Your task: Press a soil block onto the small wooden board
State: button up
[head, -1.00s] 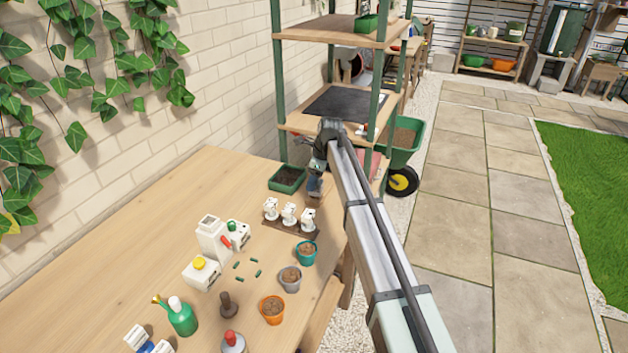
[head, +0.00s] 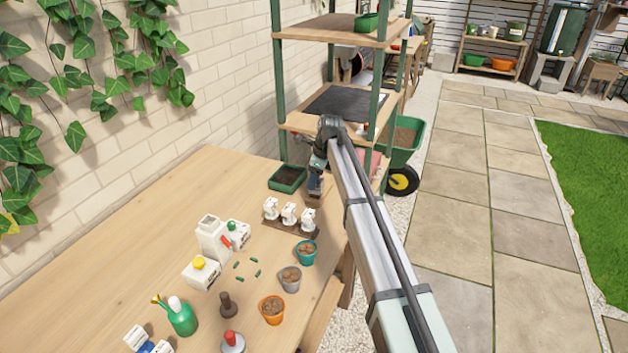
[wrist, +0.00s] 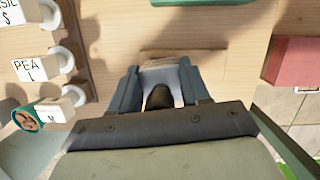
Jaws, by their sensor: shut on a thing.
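My gripper (head: 315,188) is low over the right far part of the bench. In the wrist view its two fingers (wrist: 160,92) are closed around a tool, apparently the soil block press, with a dark rounded handle (wrist: 159,98). Its lower end is mostly hidden by the fingers and handle. The small wooden board (head: 314,204) lies below the gripper, and a brown edge of it (wrist: 165,56) shows beyond the fingertips in the wrist view. I cannot tell whether the tool touches the board. No soil block is visible on it. The green tray of dark soil (head: 288,178) stands just left of the gripper.
A rack of white labelled packets (head: 289,214) stands close in front of the gripper. Teal (head: 306,252), grey (head: 290,279) and orange (head: 272,309) pots line the bench's right edge. White bottles (head: 212,240) stand further left. The left part of the bench is clear.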

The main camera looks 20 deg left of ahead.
jog(key=shift+r, duration=2.7)
jog(key=shift+a, duration=0.1)
